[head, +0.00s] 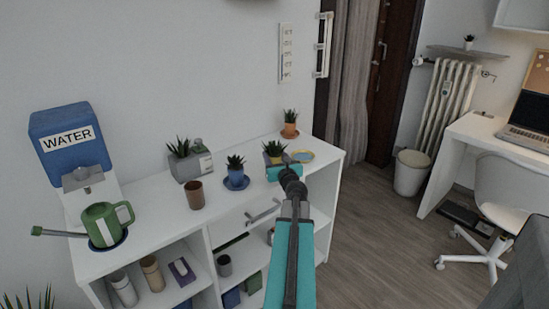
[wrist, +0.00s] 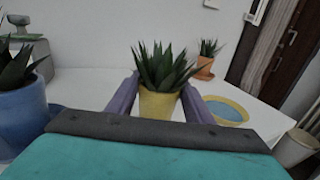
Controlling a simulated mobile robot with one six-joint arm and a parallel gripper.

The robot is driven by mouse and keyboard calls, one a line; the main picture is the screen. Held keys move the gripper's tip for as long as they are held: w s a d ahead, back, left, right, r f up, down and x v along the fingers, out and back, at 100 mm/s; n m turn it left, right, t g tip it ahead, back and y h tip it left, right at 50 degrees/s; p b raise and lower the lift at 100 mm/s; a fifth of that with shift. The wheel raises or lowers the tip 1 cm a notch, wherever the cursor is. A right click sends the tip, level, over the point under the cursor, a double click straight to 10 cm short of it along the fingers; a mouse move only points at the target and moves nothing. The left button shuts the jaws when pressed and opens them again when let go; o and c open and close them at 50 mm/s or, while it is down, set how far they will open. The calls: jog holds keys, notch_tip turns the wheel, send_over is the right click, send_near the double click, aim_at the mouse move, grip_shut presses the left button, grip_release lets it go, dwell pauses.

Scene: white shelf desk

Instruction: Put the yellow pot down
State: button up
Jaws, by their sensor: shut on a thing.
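The yellow pot (wrist: 158,104) holds a spiky green plant and is upright between the two purple fingers of my gripper (wrist: 160,100) in the wrist view. My gripper is shut on it. In the head view the plant of the yellow pot (head: 273,149) shows just beyond my gripper (head: 275,162), over the right part of the white shelf desk (head: 160,220). A yellow-rimmed saucer with a blue inside (head: 302,156) lies on the desk to the right of the pot, apart from it; it also shows in the wrist view (wrist: 228,109). Whether the pot's base touches the desk is hidden.
A blue pot (head: 236,177) on a blue saucer stands left of my gripper. An orange pot (head: 290,131) stands on its saucer behind. A brown cup (head: 195,195), a grey planter (head: 191,165) and a green mug (head: 106,225) are farther left. The desk's right edge is close.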

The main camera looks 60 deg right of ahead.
jog(key=shift+f, duration=0.15)
jog(key=o, duration=1.3)
jog(key=shift+s+a+r, duration=0.1)
jog(key=shift+a+r, duration=0.05)
jog(key=shift+r, duration=0.05)
jog(key=shift+v, duration=2.95)
jog(key=shift+r+p, duration=0.1)
jog(key=shift+p, duration=0.3)
jog(key=shift+s+a+p, duration=0.1)
jog(key=shift+a+p, duration=0.05)
jog(key=shift+p, duration=0.4)
jog(key=p+v, duration=0.2)
jog(key=p, duration=0.3)
